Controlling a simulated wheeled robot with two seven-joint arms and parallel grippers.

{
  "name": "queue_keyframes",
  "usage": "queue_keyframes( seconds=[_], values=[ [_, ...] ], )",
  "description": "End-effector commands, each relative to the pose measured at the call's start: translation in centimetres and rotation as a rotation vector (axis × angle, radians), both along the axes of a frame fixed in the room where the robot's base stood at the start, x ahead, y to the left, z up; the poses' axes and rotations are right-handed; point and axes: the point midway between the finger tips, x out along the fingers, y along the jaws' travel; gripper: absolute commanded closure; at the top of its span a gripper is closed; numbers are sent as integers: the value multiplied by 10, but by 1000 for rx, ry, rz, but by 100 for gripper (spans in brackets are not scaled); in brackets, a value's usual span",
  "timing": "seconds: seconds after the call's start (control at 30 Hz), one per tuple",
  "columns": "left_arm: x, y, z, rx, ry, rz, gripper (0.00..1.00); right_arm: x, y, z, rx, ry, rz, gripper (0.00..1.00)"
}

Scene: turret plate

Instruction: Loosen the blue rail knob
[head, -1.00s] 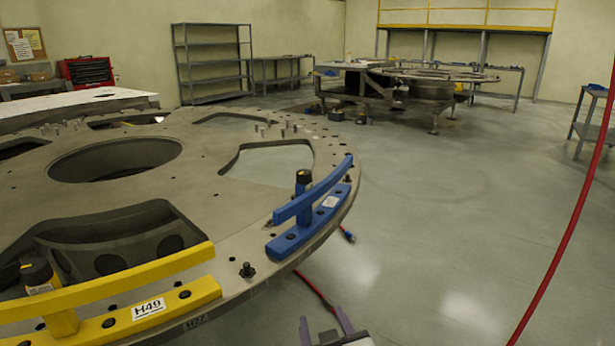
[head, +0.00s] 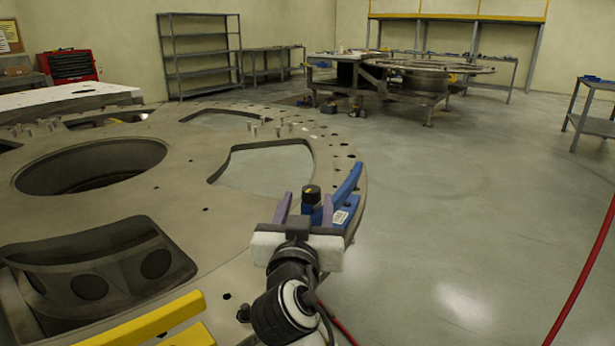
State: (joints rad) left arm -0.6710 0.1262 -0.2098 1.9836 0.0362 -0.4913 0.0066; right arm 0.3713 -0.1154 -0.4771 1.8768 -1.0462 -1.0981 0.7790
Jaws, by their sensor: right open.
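The blue rail (head: 347,187) is fixed near the right edge of the large turret plate (head: 200,219). Its knob (head: 311,193), a blue post with a black top, stands upright at the rail's near part. My right gripper (head: 304,203) is open, its two purple fingers pointing away from me. In the picture the knob shows between the fingers; I cannot tell whether they touch it. My gripper body and wrist hide the near end of the blue rail. My left gripper is out of view.
A yellow rail (head: 150,322) sits on the plate at the lower left. The plate has large cut-outs and several upright pins. A red hose (head: 585,262) hangs at the right. The floor (head: 450,200) right of the plate is clear.

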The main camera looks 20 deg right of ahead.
Motion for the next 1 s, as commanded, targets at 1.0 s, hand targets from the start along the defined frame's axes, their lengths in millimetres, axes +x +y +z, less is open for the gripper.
queue_keyframes(
  seconds=[1.0],
  values=[
    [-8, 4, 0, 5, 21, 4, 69, 84, -36, 0, 1, 0, 0, 71]
  ],
)
